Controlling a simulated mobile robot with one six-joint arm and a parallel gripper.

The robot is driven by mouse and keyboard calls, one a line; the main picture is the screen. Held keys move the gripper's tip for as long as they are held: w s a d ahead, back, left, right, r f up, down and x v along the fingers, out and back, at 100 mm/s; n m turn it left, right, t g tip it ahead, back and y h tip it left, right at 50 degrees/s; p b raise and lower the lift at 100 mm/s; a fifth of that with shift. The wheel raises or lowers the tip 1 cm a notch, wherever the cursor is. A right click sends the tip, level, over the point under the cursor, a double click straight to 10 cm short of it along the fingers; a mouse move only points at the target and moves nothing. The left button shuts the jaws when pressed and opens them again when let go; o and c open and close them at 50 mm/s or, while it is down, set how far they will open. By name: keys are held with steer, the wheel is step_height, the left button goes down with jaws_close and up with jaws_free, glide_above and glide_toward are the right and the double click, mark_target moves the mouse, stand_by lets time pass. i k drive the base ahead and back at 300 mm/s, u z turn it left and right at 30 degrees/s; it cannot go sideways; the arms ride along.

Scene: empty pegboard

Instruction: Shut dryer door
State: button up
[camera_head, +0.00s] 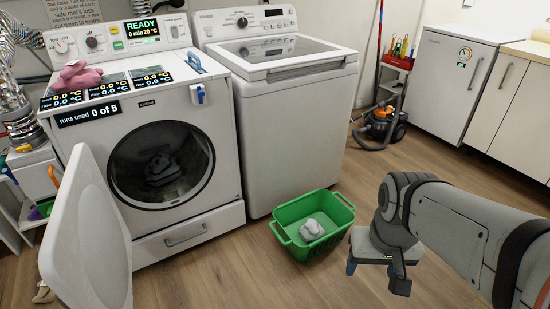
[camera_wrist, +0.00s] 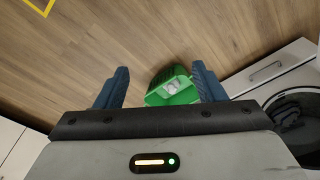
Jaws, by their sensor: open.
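The white dryer (camera_head: 160,110) stands at the left in the head view. Its door (camera_head: 86,235) is swung wide open toward the front left, and the round opening (camera_head: 160,162) shows grey cloth inside the drum. The dryer's opening also shows at the right edge of the wrist view (camera_wrist: 290,108). My gripper (camera_head: 375,278) is at the lower right, pointing down, right of the green basket and well away from the door. In the wrist view my gripper (camera_wrist: 160,88) has its two blue fingers wide apart with nothing between them at hand.
A green basket (camera_head: 290,243) with a white cloth (camera_head: 312,229) stands on the floor between my gripper and the dryer. A white washer (camera_head: 280,110) stands right of the dryer. A pink cloth (camera_head: 76,76) lies on the dryer's top. A vacuum (camera_head: 385,122) stands farther back.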

mark_target(85, 257)
steer(key=z, duration=1.1)
steer(key=k, duration=2.3)
steer(key=u, duration=1.8)
steer(key=i, duration=1)
